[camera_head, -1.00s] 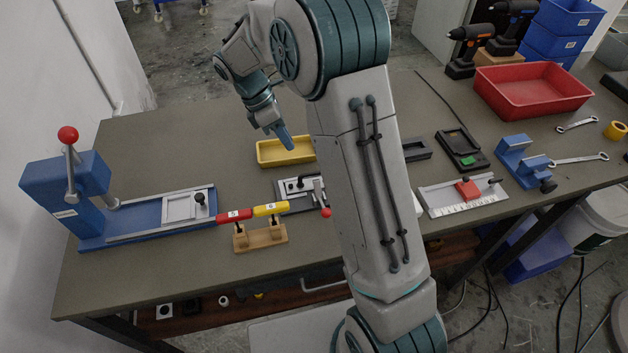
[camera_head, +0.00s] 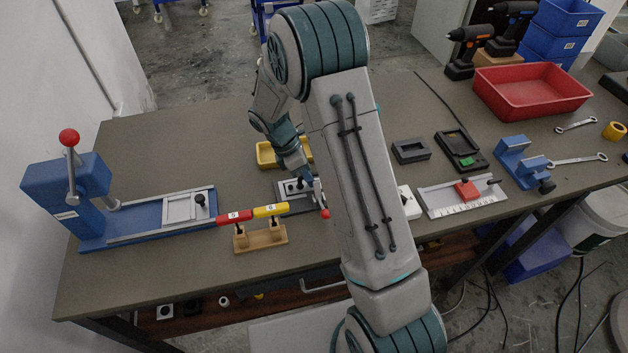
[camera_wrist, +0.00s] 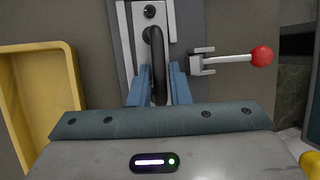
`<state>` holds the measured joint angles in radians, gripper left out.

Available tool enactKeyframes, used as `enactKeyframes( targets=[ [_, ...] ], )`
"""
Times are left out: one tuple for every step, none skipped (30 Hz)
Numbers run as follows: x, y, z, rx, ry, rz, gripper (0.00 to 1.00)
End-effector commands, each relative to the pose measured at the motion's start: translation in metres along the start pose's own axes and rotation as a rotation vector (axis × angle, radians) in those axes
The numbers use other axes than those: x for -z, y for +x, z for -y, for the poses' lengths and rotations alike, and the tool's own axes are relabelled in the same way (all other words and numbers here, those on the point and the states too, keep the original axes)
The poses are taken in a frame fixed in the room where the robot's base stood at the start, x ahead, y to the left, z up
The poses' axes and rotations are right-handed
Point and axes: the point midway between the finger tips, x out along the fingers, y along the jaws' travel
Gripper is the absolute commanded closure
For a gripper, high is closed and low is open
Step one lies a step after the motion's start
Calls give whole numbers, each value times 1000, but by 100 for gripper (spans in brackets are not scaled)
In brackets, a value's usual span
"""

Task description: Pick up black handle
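The black handle (camera_wrist: 157,62) is a dark curved bar on a light metal slide in the wrist view. It stands between my gripper's two blue fingers (camera_wrist: 161,84), which lie on either side of it. The fingers are spread, and firm contact does not show. In the head view my gripper (camera_head: 307,174) is down at the small clamp fixture (camera_head: 285,191), and my arm hides part of it. A lever with a red ball (camera_wrist: 262,56) is to the right of the handle in the wrist view.
A yellow tray (camera_wrist: 66,85) is close on the left in the wrist view. A wooden stand (camera_head: 262,238) with a red and yellow bar is in front of the fixture. A blue press (camera_head: 65,190) stands at the left. The table's back left is clear.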

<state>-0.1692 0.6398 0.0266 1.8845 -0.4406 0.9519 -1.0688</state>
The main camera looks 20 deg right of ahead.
Motion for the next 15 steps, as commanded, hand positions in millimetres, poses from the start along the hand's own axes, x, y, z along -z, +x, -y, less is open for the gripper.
enactKeyframes(
  targets=[
    [0, 1, 0, 0, 0, 0, 83],
    [0, 1, 0, -1, 0, 0, 83],
    [0, 1, 0, -1, 1, 0, 83],
    [0, 1, 0, -1, 1, 0, 83],
    [0, 1, 0, -1, 1, 0, 83],
    [0, 1, 0, -1, 1, 0, 83],
    [0, 1, 0, -1, 1, 0, 89],
    [0, 1, 0, -1, 0, 0, 97],
    [0, 1, 0, -1, 0, 0, 100],
    [0, 1, 0, -1, 0, 0, 100],
    [0, 1, 0, -1, 0, 0, 100],
    [0, 1, 0, -1, 1, 0, 100],
    [0, 1, 0, -1, 1, 0, 100],
    [0, 1, 0, -1, 1, 0, 100],
    [0, 1, 0, -1, 1, 0, 100]
  ],
)
